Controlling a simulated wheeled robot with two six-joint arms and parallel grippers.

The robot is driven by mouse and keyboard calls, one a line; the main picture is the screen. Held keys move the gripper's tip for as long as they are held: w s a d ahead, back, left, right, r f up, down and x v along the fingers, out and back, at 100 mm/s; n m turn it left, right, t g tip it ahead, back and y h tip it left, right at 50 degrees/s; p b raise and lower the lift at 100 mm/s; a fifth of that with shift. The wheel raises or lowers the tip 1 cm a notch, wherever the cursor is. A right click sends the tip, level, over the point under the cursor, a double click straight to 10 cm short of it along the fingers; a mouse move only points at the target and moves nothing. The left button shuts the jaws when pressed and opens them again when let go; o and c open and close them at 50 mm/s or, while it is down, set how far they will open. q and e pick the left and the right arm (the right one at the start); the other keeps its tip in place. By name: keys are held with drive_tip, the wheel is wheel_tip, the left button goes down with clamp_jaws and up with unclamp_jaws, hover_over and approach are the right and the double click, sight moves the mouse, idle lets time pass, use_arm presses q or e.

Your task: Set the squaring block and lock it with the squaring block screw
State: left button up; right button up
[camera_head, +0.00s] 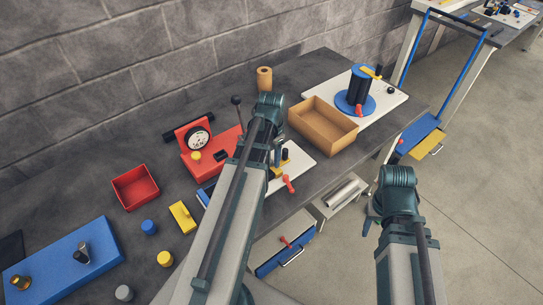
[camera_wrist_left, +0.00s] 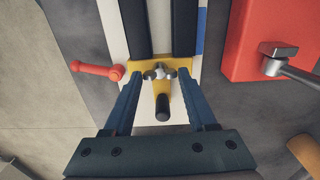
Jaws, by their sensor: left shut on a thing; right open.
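The yellow squaring block (camera_wrist_left: 160,63) sits across two dark rails (camera_wrist_left: 184,30) on the white plate (camera_wrist_left: 113,27) in the left wrist view. A black knob (camera_wrist_left: 162,107) stands on its near tongue. The silver wing-shaped squaring block screw (camera_wrist_left: 160,72) is on top of the block.
A red lever (camera_wrist_left: 97,70) sticks out beside the block. A red gauge stand (camera_head: 210,158) is close left of my left arm. A tan bin (camera_head: 322,128) and a blue reel (camera_head: 355,102) stand behind. Loose blocks and a red tray (camera_head: 136,188) lie left.

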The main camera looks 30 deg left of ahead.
use_arm(q)
drive_tip(key=n, duration=1.7)
drive_tip(key=shift+n, duration=0.4)
drive_tip(key=n, duration=0.5)
drive_tip(key=shift+n, duration=0.3)
drive_tip(key=shift+d, duration=0.1)
drive_tip(key=o, duration=1.4)
drive_tip(key=shift+c, duration=0.2)
